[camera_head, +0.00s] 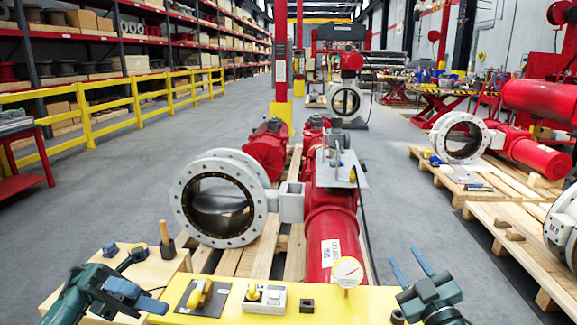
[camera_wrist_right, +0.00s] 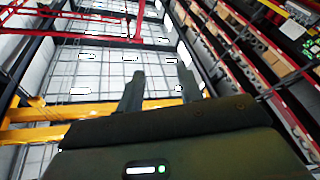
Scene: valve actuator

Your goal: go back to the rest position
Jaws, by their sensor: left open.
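My left gripper (camera_head: 145,296) is at the lower left of the head view, above the wooden block and the left end of the yellow bench. Its fingers are apart, with nothing seen between them. My right gripper (camera_head: 410,262) is at the lower right of the head view, beyond the bench's right part, fingers pointing up and away. In the right wrist view its two fingers (camera_wrist_right: 162,88) stand apart and empty, with shelving and ceiling behind them. Both grippers are clear of the valve (camera_head: 262,205), a white flanged ring, and its red actuator (camera_head: 330,235).
The yellow bench (camera_head: 385,310) carries a yellow-handled part (camera_head: 200,292), a switch box (camera_head: 265,298) and a round gauge (camera_head: 347,272). A wooden block (camera_head: 150,270) stands at its left. Pallets with more valves (camera_head: 460,138) are at the right. Grey floor lies open on the left.

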